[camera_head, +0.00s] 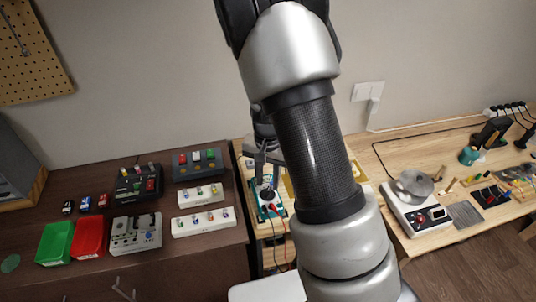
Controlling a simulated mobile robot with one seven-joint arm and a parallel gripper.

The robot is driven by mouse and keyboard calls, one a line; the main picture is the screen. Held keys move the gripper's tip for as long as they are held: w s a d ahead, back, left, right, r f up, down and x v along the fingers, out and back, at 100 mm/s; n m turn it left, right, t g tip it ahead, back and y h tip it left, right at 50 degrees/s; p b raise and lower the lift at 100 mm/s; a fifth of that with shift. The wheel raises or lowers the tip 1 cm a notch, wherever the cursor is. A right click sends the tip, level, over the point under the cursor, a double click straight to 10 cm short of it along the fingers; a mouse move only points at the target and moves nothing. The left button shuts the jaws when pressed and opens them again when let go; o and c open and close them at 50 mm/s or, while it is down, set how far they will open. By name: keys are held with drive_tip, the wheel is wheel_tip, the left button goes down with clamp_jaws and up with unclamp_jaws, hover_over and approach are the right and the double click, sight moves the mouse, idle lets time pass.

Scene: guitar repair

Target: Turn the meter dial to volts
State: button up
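A small teal-edged device (264,211), which looks like the meter, lies on the light wooden bench just left of my arm. A dark round part, which looks like its dial (267,194), shows on its face; its setting is too small to read. My gripper (266,181) points down close above this dial. I cannot tell whether it touches the dial or how far its fingers are apart. My arm's thick links hide the area to the right of the device.
A dark cabinet on the left holds a green bin (55,243), a red bin (90,237) and several pedal-like boxes. On the right bench stand a white scale-like device (418,215) with a metal pot, a teal cup (468,156) and small tools.

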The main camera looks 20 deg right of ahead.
sight(268, 190)
wheel_tip(268, 190, up, 15)
drive_tip(key=shift+f, duration=0.1)
idle(0.5)
